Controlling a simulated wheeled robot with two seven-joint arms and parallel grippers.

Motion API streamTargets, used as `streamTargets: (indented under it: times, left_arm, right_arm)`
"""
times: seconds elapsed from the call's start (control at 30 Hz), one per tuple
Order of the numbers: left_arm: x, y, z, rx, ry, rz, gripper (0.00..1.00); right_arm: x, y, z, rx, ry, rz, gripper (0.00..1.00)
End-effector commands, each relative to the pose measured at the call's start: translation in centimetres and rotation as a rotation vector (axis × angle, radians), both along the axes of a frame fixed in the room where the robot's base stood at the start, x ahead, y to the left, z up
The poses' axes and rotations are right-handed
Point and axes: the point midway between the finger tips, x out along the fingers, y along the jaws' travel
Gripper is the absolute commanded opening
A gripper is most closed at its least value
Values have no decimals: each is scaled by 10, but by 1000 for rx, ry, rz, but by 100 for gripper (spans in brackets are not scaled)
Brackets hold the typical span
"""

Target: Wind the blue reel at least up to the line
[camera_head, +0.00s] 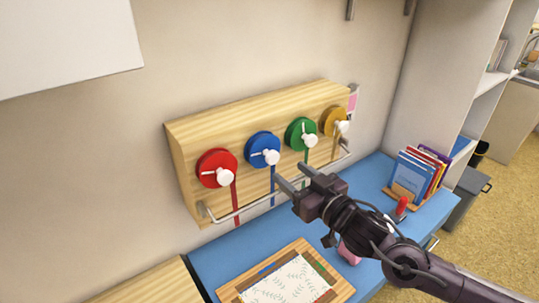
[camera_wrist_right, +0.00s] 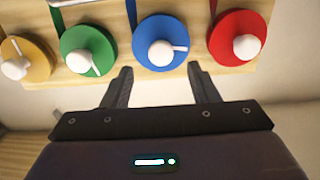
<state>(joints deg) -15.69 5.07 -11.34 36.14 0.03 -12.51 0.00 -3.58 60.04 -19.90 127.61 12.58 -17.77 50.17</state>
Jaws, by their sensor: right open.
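The blue reel (camera_head: 259,143) is mounted on a wooden board (camera_head: 238,112) on the wall, between the red reel (camera_head: 210,163) and the green reel (camera_head: 296,127). It has a white knob (camera_head: 271,157) and a white mark, and a blue ribbon (camera_head: 272,184) hangs below it. In the right wrist view the blue reel (camera_wrist_right: 145,42) and its knob (camera_wrist_right: 160,53) are just beyond the fingertips. My right gripper (camera_head: 291,177) is open and empty, in front of the board below and right of the blue knob, apart from it. My left gripper is not in view.
A yellow reel (camera_head: 333,122) is at the board's right end. A metal rail (camera_head: 250,205) runs along the board's lower front. On the blue desk (camera_head: 222,262) are a framed leaf-pattern tray (camera_head: 236,297), a book rack (camera_head: 402,196), and a red-handled item (camera_head: 402,206).

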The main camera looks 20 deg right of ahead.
Motion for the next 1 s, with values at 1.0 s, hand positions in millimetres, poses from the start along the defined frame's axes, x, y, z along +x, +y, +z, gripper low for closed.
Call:
streamTargets:
  times: [1.0]
  left_arm:
    - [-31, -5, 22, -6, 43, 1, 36]
  right_arm:
    - [66, 25, 0, -1, 1, -1, 40]
